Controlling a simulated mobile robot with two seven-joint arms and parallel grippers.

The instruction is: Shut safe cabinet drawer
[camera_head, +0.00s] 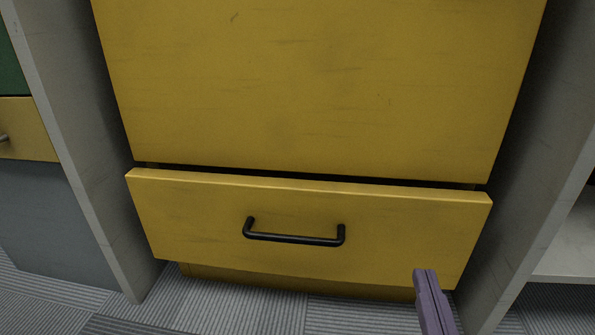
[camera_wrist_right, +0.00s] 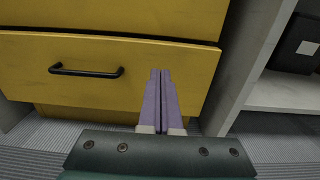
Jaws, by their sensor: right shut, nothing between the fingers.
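The yellow safe cabinet (camera_head: 320,90) stands in front of me between grey side panels. Its bottom drawer (camera_head: 190,210) sits slightly out, with a dark gap along its top edge. A black bar handle (camera_head: 293,238) is on the drawer front; it also shows in the right wrist view (camera_wrist_right: 86,72). My right gripper (camera_head: 427,274) is low in front of the drawer's right part, right of the handle. In the right wrist view its purple fingers (camera_wrist_right: 160,74) are together, empty, and point at the drawer front. I cannot tell whether they touch it. My left gripper is not in view.
Grey panels flank the cabinet at left (camera_head: 75,130) and right (camera_head: 545,150). A white shelf (camera_head: 570,245) is at the right; a black box (camera_wrist_right: 298,42) shows there in the right wrist view. Grey striped carpet (camera_head: 240,312) covers the floor.

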